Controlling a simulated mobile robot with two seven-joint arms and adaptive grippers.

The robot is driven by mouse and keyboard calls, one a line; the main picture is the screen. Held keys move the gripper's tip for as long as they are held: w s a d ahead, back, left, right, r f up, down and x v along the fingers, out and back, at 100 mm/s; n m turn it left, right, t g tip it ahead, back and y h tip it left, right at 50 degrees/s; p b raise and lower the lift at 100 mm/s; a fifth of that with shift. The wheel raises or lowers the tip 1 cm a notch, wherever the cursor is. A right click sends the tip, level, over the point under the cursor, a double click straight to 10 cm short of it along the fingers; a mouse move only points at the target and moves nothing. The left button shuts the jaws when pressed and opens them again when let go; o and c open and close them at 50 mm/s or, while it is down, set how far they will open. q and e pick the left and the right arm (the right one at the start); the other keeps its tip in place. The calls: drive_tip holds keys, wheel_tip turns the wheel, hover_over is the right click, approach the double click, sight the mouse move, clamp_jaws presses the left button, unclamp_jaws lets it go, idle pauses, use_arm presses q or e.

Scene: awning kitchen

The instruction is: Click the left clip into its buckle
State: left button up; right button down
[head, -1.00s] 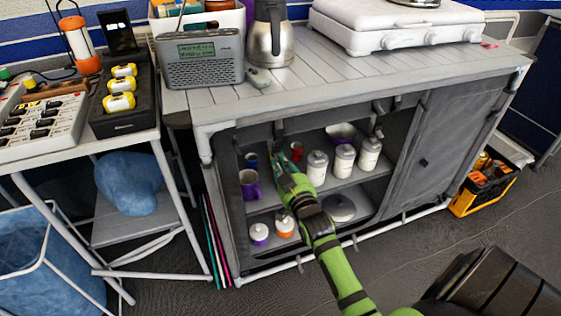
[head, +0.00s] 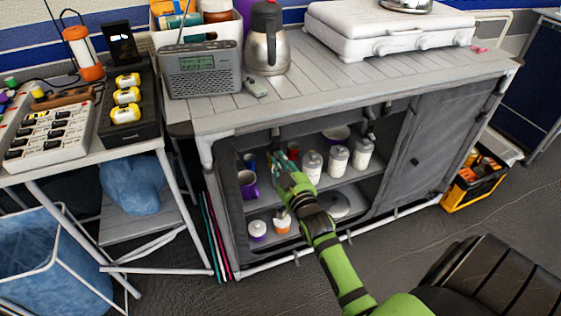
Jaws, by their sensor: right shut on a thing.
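My right gripper (head: 283,160) reaches up to the open front of the grey fabric cabinet (head: 229,165), just below its top edge. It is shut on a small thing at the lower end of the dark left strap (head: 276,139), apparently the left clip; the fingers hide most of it. The left buckle cannot be made out apart from the dark strap parts there. A second dark strap (head: 370,124) hangs at the right of the opening. My left gripper is not in view.
White-lidded jars (head: 337,160) and a purple mug (head: 248,185) stand on the shelf close behind my gripper. Above are the slatted top, a radio (head: 203,72) and a steel jug (head: 266,45). The floor in front is clear.

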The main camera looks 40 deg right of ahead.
drive_tip(key=shift+s+d, duration=0.1)
drive_tip(key=shift+d, duration=0.05)
drive_tip(key=c, duration=1.2)
unclamp_jaws()
drive_tip(key=shift+s+r, duration=0.1)
drive_tip(key=shift+r, duration=0.05)
drive_tip(key=shift+o, duration=0.2)
drive_tip(key=v, duration=1.2)
